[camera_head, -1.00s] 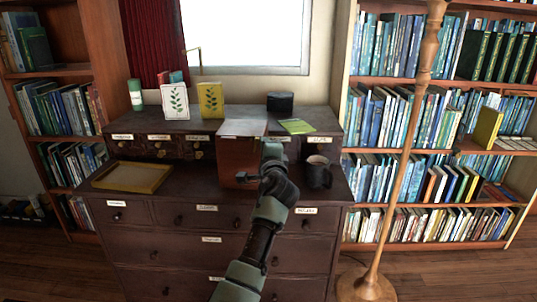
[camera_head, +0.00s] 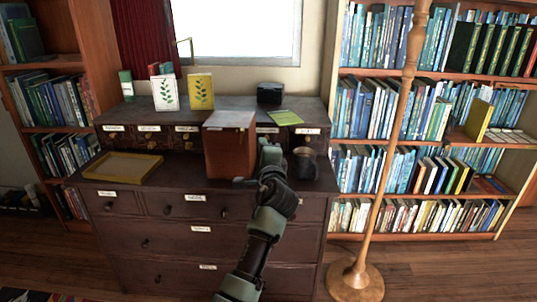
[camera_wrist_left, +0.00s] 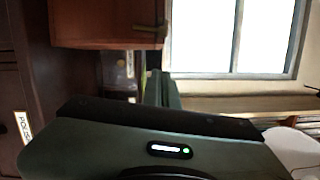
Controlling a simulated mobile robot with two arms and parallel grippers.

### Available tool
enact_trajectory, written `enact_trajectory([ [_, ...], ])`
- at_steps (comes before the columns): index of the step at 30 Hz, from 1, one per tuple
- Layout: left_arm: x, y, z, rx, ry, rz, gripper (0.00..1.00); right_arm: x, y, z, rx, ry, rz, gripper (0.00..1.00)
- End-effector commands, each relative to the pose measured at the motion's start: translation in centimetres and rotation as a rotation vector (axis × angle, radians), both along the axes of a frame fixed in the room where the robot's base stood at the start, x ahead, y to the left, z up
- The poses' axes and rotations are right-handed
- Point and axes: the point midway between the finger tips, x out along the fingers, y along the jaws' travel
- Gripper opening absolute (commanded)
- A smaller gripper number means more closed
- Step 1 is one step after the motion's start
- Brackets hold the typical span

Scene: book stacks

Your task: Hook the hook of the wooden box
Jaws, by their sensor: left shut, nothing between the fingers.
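The reddish-brown wooden box (camera_head: 230,154) stands upright on the dark dresser, with a greyish top. In the left wrist view its lower part (camera_wrist_left: 95,22) shows at upper left, and a small brass hook (camera_wrist_left: 150,28) is on it near its right edge. Whether the hook is fastened is too small to tell. My left gripper (camera_head: 267,148) is just right of the box in the head view, apart from it, shut and empty. Its narrow fingers (camera_wrist_left: 160,88) point away, below and slightly right of the hook in the wrist view. My right gripper is not in view.
A dark mug (camera_head: 306,163) stands close to the right of my gripper. A yellow tray (camera_head: 122,168) lies left on the dresser (camera_head: 180,250). Cards (camera_head: 165,93), a dark container (camera_head: 270,93) and a green booklet (camera_head: 286,117) are on the raised back. A wooden lamp pole (camera_head: 392,170) stands right.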

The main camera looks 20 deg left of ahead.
Motion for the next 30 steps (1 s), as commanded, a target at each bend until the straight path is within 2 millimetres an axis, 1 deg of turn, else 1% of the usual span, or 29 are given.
enact_trajectory([
  [1, -0.8, -0.6, 0.0, -0.002, 0.0, -0.003, 0.0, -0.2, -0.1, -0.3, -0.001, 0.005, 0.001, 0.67],
  [6, -3.3, -1.8, -0.1, -0.002, 0.002, -0.003, 0.0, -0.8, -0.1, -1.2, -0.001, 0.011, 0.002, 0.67],
  [10, -4.4, -2.4, -0.2, -0.002, 0.0, -0.002, 0.0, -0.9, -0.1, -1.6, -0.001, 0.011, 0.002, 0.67],
  [15, -4.9, -2.6, -0.1, -0.002, 0.0, -0.002, 0.0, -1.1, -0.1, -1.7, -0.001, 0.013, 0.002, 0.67],
  [26, -4.8, -2.6, -0.2, -0.001, 0.001, -0.002, 0.0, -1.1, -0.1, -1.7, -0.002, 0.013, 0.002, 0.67],
  [28, -4.9, -2.6, -0.6, -0.008, 0.004, -0.003, 0.0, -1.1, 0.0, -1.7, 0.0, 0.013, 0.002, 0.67],
  [29, -4.9, -2.5, -1.1, -0.015, 0.01, -0.005, 0.0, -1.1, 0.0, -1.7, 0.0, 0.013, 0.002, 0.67],
  [30, -5.0, -2.5, -2.1, -0.031, 0.022, -0.009, 0.0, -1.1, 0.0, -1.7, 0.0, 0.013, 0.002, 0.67],
])
